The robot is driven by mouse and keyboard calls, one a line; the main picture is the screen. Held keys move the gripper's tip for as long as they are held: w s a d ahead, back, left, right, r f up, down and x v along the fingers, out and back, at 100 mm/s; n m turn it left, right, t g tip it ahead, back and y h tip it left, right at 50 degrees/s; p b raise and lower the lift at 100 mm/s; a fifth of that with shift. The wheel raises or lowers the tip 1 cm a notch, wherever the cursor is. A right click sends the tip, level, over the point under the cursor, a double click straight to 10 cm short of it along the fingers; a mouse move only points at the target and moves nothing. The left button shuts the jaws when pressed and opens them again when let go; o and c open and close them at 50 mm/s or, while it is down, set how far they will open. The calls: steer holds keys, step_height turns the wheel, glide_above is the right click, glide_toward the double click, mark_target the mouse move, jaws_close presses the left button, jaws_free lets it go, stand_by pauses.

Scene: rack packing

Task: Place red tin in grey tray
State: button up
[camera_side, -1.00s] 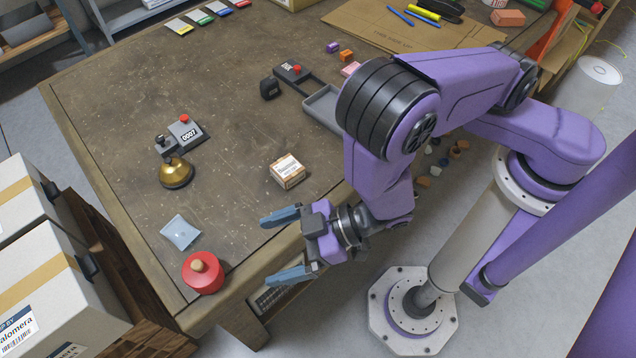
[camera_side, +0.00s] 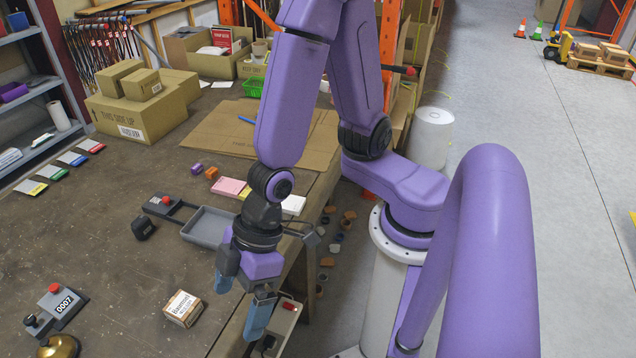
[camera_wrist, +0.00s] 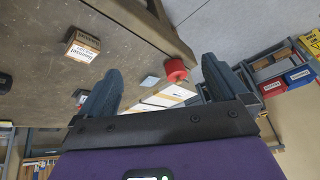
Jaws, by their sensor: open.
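The red tin (camera_wrist: 175,70) shows in the wrist view, near the table's edge beyond my open fingers. It is out of frame in the side view. The grey tray (camera_side: 207,227) lies on the table in the side view, long and shallow, and looks empty in the part I see. My gripper (camera_side: 242,300) points down near the table's front edge, below the tray in the picture. In the wrist view my gripper (camera_wrist: 162,88) has its blue-grey fingers wide apart with nothing held between them.
A small labelled box (camera_side: 183,308) sits left of my gripper; a light blue packet (camera_wrist: 149,81) lies beside the tin. A dark block (camera_side: 143,227) and a red-button device (camera_side: 165,204) are left of the tray.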

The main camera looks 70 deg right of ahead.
steer(key=s+d+r+h, duration=0.1)
steer(key=s+d+r, duration=0.1)
steer(key=d, duration=0.4)
steer(key=s+d+r+n+g+h, duration=0.1)
steer(key=d+r+h, duration=0.1)
steer(key=d+r, duration=0.2)
steer(key=s+d+r+h, duration=0.1)
steer(key=s+d+r, duration=0.1)
steer(key=d, duration=0.8)
steer(key=shift+s+r+g+h, duration=0.3)
steer(key=shift+r+h, duration=0.1)
steer(key=shift+r, duration=0.15)
